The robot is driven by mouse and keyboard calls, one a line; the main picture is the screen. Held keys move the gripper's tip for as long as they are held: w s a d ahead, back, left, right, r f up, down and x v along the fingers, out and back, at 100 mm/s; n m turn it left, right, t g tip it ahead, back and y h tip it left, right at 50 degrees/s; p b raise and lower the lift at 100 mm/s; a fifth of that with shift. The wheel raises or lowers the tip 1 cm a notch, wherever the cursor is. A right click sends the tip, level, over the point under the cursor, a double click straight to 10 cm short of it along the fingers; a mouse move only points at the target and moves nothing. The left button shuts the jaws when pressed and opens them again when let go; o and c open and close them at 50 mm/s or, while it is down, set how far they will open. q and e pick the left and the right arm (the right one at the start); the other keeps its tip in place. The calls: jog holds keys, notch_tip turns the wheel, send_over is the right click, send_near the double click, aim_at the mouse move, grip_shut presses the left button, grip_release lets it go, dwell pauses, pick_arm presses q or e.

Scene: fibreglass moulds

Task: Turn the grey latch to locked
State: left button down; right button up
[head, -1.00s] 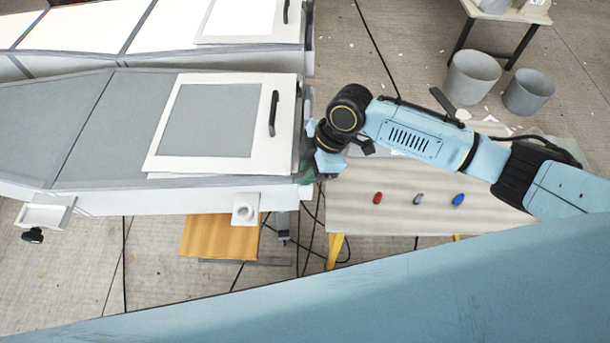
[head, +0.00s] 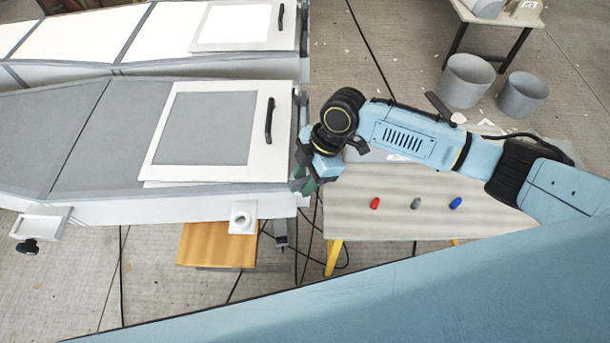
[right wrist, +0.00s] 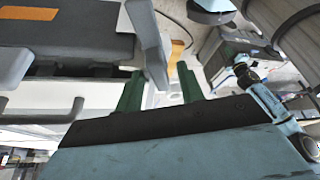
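My right gripper (head: 307,184) is at the right end of the grey mould (head: 80,140), near its lower corner. Its two green fingers stand apart in the right wrist view (right wrist: 159,88), so it is open. A grey lever (right wrist: 151,45), which looks like the latch, comes down from the top there, its tip appearing between the fingertips. I cannot tell whether it touches them. In the head view the arm and gripper hide that spot. A light-blue arm at the right of the wrist view, probably my left, ends in a small dark gripper (right wrist: 241,66), too small to read.
A table (head: 350,225) beside the mould carries a red piece (head: 375,203), a grey piece (head: 416,203) and a blue piece (head: 455,203). A wooden board (head: 215,245) is below the mould. Two grey buckets (head: 467,80) (head: 522,95) stand behind. Cables cross the floor.

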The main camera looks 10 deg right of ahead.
jog(key=v, duration=1.3)
jog(key=shift+r+b, duration=0.25)
jog(key=shift+b, duration=0.1)
